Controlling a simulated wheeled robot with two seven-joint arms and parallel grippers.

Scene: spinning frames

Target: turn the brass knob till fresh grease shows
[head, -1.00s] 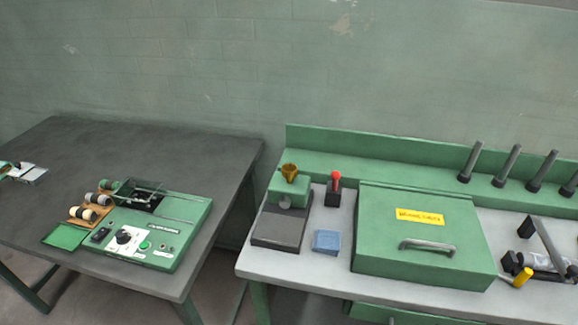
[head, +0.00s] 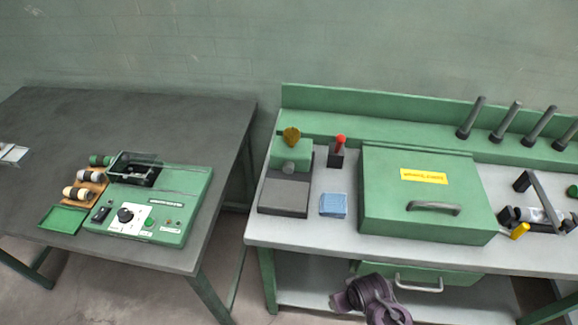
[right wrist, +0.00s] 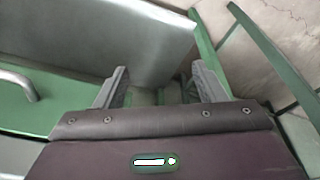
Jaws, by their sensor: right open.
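The brass knob (head: 291,136) sits on top of a small green block (head: 290,155) with a dark grey base (head: 284,197), at the left end of the right-hand bench. A round grey part (head: 289,168) is on the block's front. No grease can be made out at this size. My right gripper (right wrist: 160,88) is open and empty in the right wrist view, with the bench's edge beyond it. Part of my right arm (head: 372,300) shows at the bottom of the head view, low in front of the bench and well away from the knob. My left gripper is out of view.
A red-topped lever (head: 340,145), a blue cloth-like pad (head: 333,205) and a large green lidded box (head: 425,205) stand close right of the knob. A drawer (head: 430,281) with a handle is under the bench. A dark table (head: 190,105) holds a green control unit.

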